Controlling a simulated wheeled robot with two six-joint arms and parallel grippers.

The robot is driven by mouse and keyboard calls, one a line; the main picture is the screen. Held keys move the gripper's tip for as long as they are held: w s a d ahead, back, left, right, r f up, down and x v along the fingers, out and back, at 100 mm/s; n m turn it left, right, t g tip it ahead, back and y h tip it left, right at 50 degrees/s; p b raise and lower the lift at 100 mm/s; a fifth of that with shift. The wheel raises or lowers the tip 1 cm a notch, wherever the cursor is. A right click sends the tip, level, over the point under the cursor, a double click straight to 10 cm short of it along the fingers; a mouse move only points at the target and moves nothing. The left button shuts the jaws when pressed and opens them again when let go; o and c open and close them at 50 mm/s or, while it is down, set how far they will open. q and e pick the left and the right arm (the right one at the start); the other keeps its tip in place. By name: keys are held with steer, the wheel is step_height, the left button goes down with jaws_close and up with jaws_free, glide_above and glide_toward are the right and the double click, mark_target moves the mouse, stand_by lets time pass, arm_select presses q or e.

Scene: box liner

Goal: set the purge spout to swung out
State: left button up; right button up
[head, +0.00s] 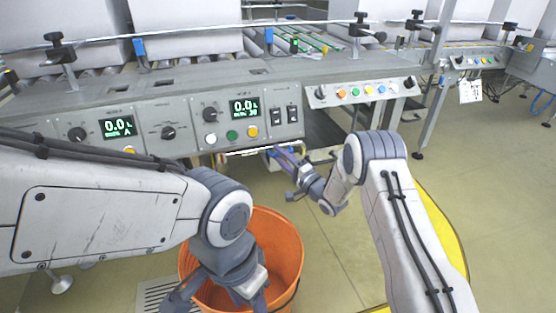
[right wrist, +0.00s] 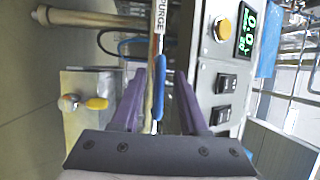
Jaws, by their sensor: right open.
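In the right wrist view a thin white bar marked PURGE (right wrist: 159,22), which I take as the purge spout, runs along the control panel's edge. Its blue grip (right wrist: 159,92) lies between the purple fingers of my right gripper (right wrist: 150,66), nearer the right-hand finger. The fingers are apart; contact with the grip cannot be told. In the head view my right gripper (head: 281,153) is under the panel's lower edge and largely hides the spout. My left gripper (head: 218,292) hangs over an orange bucket at the bottom, its fingertips not clearly shown.
The control panel (head: 185,138) with displays, knobs and switches stands just above the right gripper. The orange bucket (head: 290,250) stands on the floor below. Floor at right is open.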

steer(key=shift+w+a+r, duration=0.1)
steer(key=shift+w+a, duration=0.2)
steer(key=shift+w, duration=0.05)
jaws_close()
stand_by(1.2)
